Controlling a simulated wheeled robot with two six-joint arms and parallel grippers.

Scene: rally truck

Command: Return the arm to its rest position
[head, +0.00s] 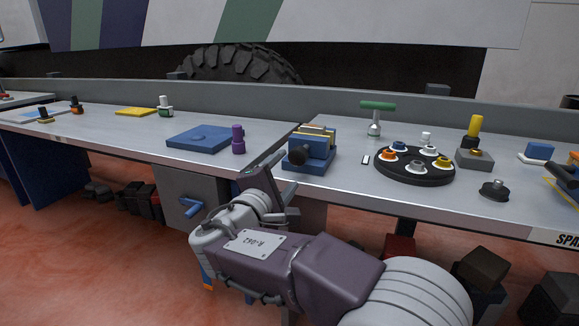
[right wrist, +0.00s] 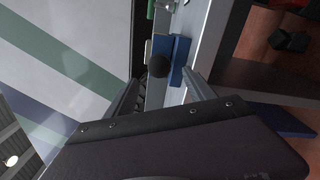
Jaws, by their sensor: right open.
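My right arm reaches in from the lower right of the head view. Its gripper (head: 276,180) is at the front edge of the workbench (head: 350,195), just in front of and left of a blue vise (head: 318,160). In the right wrist view the fingers of this gripper (right wrist: 160,78) are spread with nothing held between them. The vise (right wrist: 180,50) and its dark round knob (right wrist: 158,67) show beyond the fingertips, apart from them. My left gripper is not in view.
A black round tray (head: 415,178) with several coloured parts and a green T-handle (head: 377,106) are to the right. Dark red floor lies in front.

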